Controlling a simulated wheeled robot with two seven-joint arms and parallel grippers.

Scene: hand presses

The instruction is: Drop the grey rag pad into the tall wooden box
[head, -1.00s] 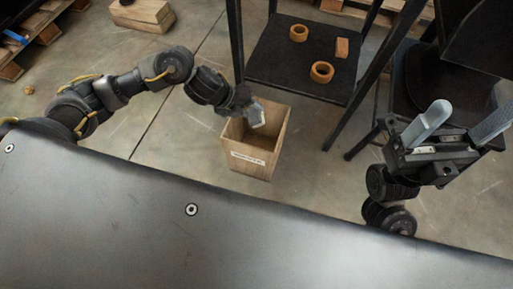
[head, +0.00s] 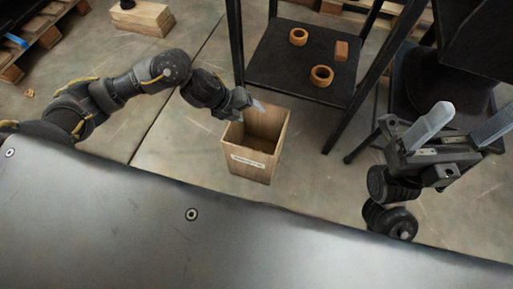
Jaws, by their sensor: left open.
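The tall wooden box (head: 248,165) stands on the floor in the middle, open at the top, with a white label on its front. My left gripper (head: 258,106) is open at the box's back left rim, seen nearly edge-on. I cannot make out the grey rag pad; the lower inside of the box is shadowed, so I cannot tell whether it lies there. My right gripper (head: 463,124) is at the right, its two pale fingers spread wide and nothing between them.
A wooden block (head: 143,18) and a pallet (head: 36,45) lie at the upper left.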

